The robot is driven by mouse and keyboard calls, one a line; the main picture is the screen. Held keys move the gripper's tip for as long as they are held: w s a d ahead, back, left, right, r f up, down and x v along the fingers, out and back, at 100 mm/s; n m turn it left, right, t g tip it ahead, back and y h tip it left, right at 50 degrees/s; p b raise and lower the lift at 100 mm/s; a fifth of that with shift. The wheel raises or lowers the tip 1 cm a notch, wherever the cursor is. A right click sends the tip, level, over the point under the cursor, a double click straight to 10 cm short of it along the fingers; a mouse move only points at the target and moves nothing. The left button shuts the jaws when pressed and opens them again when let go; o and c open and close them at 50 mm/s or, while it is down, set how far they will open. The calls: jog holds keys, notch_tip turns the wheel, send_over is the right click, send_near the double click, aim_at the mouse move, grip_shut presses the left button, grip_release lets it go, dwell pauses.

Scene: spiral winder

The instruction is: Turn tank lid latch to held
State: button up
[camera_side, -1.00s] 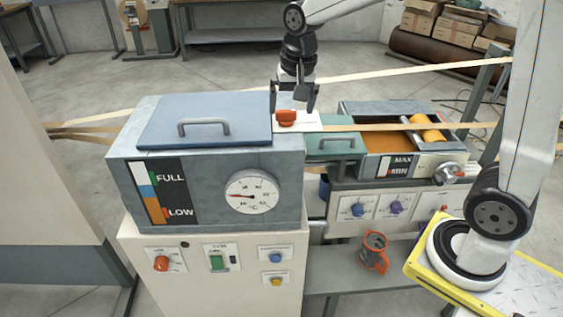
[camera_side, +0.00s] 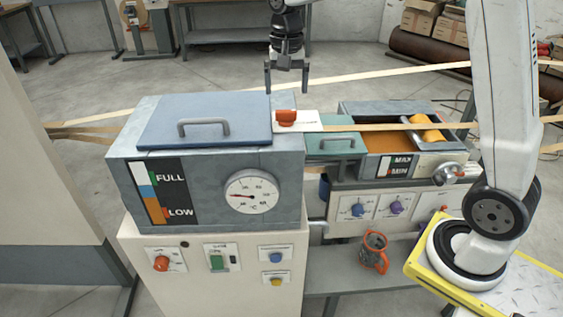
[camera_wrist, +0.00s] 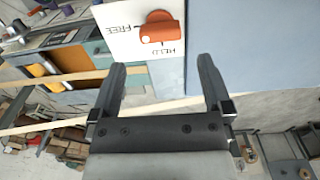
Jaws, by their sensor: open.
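The tank lid latch (camera_side: 287,117) is an orange-red knob on a white plate (camera_side: 309,122) at the right edge of the blue tank lid (camera_side: 205,118). In the wrist view the latch (camera_wrist: 157,29) sits on the plate (camera_wrist: 115,50) beside the words FREE and HELD. I cannot tell for sure which word it points to. My gripper (camera_side: 287,90) is open and empty, above the latch and apart from it. In the wrist view my gripper (camera_wrist: 163,65) has its fingers spread, with the latch beyond the fingertips.
The lid's grey handle (camera_side: 203,127) stands up left of the latch. A teal cover (camera_side: 335,143) and an open bath (camera_side: 390,138) with an orange roller (camera_side: 426,121) lie to the right. Tan strips (camera_side: 400,127) cross there and behind. The air around the gripper is clear.

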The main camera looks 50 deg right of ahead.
aim_at(286, 110)
jog(key=shift+f, duration=3.2)
jog(key=c, duration=1.2)
jog(key=shift+o, duration=0.2)
